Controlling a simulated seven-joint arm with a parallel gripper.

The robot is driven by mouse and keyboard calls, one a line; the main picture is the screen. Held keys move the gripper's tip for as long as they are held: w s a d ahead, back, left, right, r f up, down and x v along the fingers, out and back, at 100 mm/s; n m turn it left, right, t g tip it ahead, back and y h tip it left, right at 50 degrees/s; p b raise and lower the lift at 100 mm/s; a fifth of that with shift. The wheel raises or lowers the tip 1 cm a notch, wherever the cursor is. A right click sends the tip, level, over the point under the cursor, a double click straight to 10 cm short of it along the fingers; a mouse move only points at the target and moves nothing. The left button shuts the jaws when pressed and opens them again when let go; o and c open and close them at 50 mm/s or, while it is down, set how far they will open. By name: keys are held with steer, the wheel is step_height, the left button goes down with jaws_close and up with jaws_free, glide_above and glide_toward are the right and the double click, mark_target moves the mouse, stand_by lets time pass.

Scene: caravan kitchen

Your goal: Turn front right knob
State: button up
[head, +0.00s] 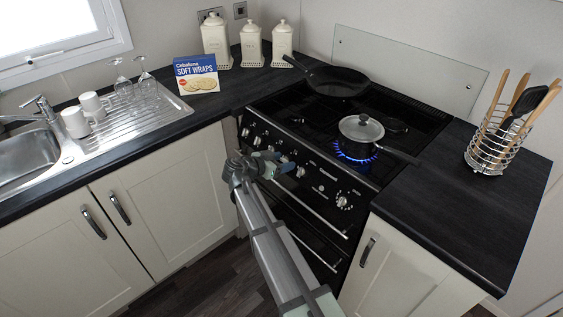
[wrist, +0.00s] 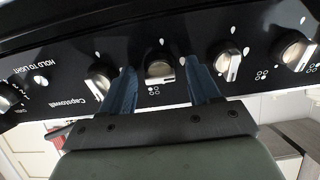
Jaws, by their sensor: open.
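The black cooker's front panel carries a row of silver knobs. In the wrist view my gripper (wrist: 160,68) is open, its two blue-grey fingers on either side of one knob (wrist: 160,71). I cannot tell whether they touch it. Other knobs show to the left (wrist: 98,82) and right (wrist: 228,65). I cannot tell for sure which is the front right knob. In the head view my gripper (head: 272,162) is at the panel and hides part of the row.
The pan's handle (head: 400,155) points right. A black frying pan (head: 338,82) sits on the back left of the hob. A utensil rack (head: 487,160) stands on the right counter (head: 455,215). The oven door handle (head: 315,235) runs below the panel. The floor in front is clear.

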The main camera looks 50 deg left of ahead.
steer(key=shift+c, duration=0.2)
steer(key=c, duration=1)
steer(key=shift+n, duration=0.4)
steer(key=n, duration=0.6)
steer(key=shift+n, duration=0.4)
steer(key=n, duration=0.3)
steer(key=shift+d+n, duration=0.1)
steer(key=shift+n, duration=0.2)
steer(key=shift+n+y, duration=0.3)
steer(key=shift+n, duration=1.6)
